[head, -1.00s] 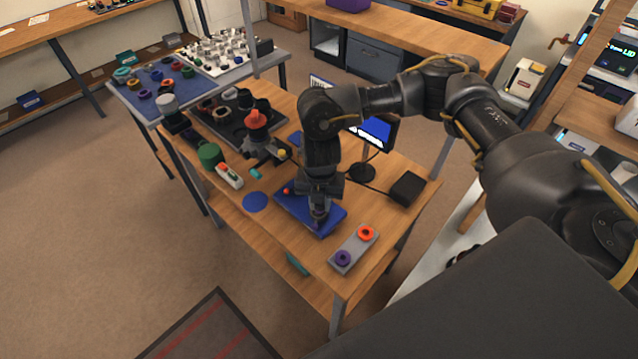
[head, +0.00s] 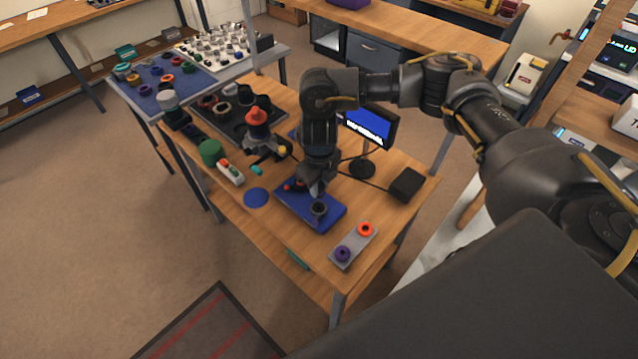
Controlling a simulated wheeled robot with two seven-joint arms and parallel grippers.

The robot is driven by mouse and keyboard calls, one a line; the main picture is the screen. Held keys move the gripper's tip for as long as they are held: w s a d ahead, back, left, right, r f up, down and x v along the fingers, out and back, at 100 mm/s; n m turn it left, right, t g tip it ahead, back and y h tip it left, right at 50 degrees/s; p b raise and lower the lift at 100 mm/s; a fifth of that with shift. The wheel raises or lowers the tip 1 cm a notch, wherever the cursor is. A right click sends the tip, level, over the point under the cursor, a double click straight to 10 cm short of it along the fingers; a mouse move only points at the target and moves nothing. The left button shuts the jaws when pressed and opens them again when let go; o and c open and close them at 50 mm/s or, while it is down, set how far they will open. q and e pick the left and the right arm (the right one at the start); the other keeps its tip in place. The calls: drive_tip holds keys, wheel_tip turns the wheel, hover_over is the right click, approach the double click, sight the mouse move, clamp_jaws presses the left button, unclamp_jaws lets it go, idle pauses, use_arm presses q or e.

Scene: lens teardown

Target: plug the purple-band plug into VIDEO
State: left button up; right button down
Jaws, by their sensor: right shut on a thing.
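My right gripper (head: 314,189) is low over the blue mat (head: 331,215) on the wooden table, pointing down. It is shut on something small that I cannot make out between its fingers. A dark round part (head: 319,208) stands on the mat just in front of the gripper; I cannot tell whether they touch. A small red-topped dark piece (head: 290,187) is on the mat left of the gripper. I cannot make out the purple band on any plug or a VIDEO label. My left gripper is not in view.
A grey plate with a purple ring (head: 342,254) and an orange ring (head: 366,229) lies at the table's front right. A black box (head: 407,184) with a cable and a small monitor (head: 369,127) stand behind. A blue disc (head: 256,197) lies left of the mat.

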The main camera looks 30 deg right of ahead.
sight(319, 197)
drive_tip(key=shift+f+b, duration=2.35)
drive_tip(key=shift+f, duration=0.5)
drive_tip(key=shift+f+b, duration=0.45)
drive_tip(key=shift+f, duration=0.3)
idle(0.6)
drive_tip(key=shift+s+f, duration=0.1)
drive_tip(key=shift+f, duration=0.15)
drive_tip(key=c, duration=1.6)
unclamp_jaws()
drive_tip(key=o, duration=0.5)
